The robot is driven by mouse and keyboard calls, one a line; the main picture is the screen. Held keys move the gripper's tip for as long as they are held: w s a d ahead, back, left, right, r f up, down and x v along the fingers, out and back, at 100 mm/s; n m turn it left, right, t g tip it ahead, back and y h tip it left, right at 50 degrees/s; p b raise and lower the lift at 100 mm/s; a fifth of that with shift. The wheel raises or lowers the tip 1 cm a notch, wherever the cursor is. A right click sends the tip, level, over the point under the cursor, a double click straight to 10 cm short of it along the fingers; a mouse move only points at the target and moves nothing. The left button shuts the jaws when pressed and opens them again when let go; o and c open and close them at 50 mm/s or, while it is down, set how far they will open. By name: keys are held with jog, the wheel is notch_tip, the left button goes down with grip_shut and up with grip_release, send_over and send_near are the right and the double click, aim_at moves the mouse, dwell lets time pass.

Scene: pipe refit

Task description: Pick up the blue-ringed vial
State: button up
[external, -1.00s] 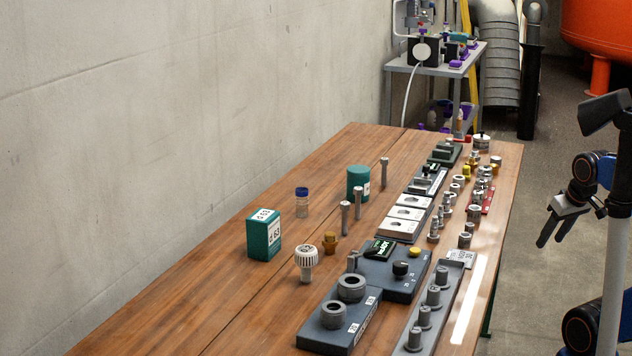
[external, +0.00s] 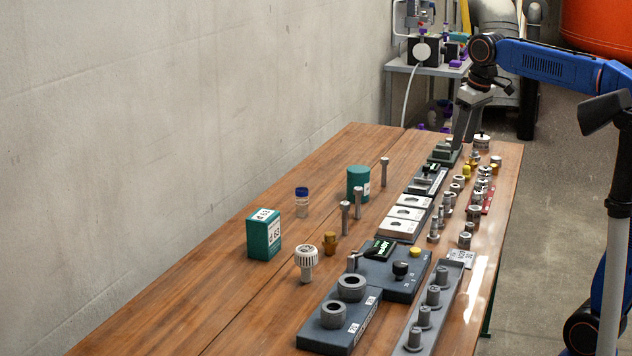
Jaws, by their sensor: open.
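The blue-ringed vial (external: 301,203) is a small clear vial with a blue band at its top. It stands upright on the left part of the wooden bench, between the teal box and the teal cylinder. My gripper (external: 462,140) is over the far right end of the bench, fingers pointing down, well away from the vial. It is open and nothing shows between its fingers, though they are small and seen edge-on.
A teal box (external: 264,234), a white ribbed knob (external: 306,263) and a brass fitting (external: 330,243) stand near the vial. A teal cylinder (external: 357,183) and metal posts (external: 345,218) stand to its right. Grey fixture blocks (external: 338,322) and many fittings fill the bench's right side. The left side is clear.

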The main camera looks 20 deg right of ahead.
jog(key=w+a+r+n, duration=0.1)
jog(key=w+a+r, duration=0.2)
jog(key=w+a, duration=0.4)
jog(key=n+g+h, duration=0.1)
jog(key=n+g, duration=0.2)
jog(key=n, duration=0.3)
send_over(303, 203)
jog(key=w, duration=0.2)
notch_tip(303, 203, down, 3)
jog(key=f, duration=1.7)
jog(key=shift+s+d+f, duration=0.1)
jog(key=shift+s+d, duration=0.15)
jog(key=shift+d, duration=0.05)
jog(key=c, duration=1.1)
